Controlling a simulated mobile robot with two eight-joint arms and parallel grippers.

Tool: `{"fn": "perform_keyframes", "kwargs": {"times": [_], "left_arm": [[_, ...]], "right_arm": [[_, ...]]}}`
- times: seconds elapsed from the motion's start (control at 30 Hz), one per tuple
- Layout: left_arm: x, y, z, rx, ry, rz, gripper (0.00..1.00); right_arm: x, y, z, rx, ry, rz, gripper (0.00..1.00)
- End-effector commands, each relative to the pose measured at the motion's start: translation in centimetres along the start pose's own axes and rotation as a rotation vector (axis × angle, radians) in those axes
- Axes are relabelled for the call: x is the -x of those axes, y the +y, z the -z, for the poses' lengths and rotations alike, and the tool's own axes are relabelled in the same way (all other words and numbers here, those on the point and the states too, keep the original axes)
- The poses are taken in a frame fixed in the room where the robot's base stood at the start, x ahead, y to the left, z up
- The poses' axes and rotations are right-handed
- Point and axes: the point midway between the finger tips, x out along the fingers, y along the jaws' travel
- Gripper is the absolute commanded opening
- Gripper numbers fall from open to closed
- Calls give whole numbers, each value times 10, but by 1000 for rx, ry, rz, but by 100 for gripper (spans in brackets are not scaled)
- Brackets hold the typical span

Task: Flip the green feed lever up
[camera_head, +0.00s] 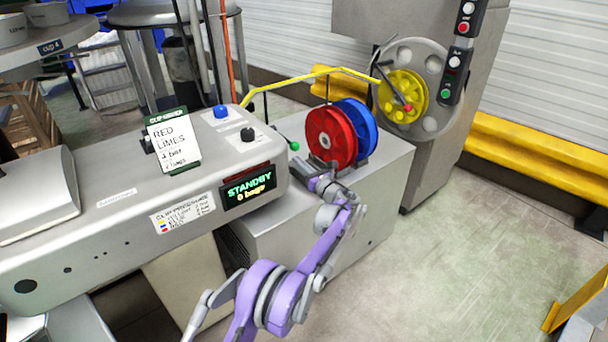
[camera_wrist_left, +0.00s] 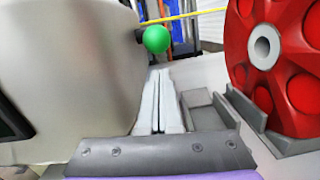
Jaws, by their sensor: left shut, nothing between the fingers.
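The green feed lever's round knob (camera_head: 294,146) sticks out from the right end of the grey clipper machine (camera_head: 110,217) in the head view, on a thin dark rod. In the left wrist view the green knob (camera_wrist_left: 156,39) is ahead of and slightly above my left gripper's fingertips (camera_wrist_left: 160,75), apart from them. My left gripper (camera_head: 311,183) is shut and empty, between the machine's end and the red reel. Its fingers are hard to make out in the head view. My right gripper is not in view.
A red reel (camera_head: 331,137) stands close to the right of my left gripper, with a blue reel (camera_head: 361,122) behind it. A yellow strand (camera_head: 300,77) runs above to a yellow reel (camera_head: 403,97). The display (camera_head: 249,187) reads STANDBY, 0 bags. A card (camera_head: 172,141) reads RED LIMES.

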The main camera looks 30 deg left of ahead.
Motion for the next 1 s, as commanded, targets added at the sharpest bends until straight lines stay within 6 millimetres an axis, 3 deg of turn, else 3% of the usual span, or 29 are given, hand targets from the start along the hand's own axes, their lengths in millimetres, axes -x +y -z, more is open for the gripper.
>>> {"fn": "perform_keyframes", "kwargs": {"times": [0.2, 0.57, 1.0], "left_arm": [[-3, 0, -11, 0, 0, -1, 0], [-3, 1, -12, 0, 3, -1, 0], [-2, 2, -26, 2, 75, 7, 0]], "right_arm": [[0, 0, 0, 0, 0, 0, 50], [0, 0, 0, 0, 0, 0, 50], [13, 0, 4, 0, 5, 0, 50]]}}
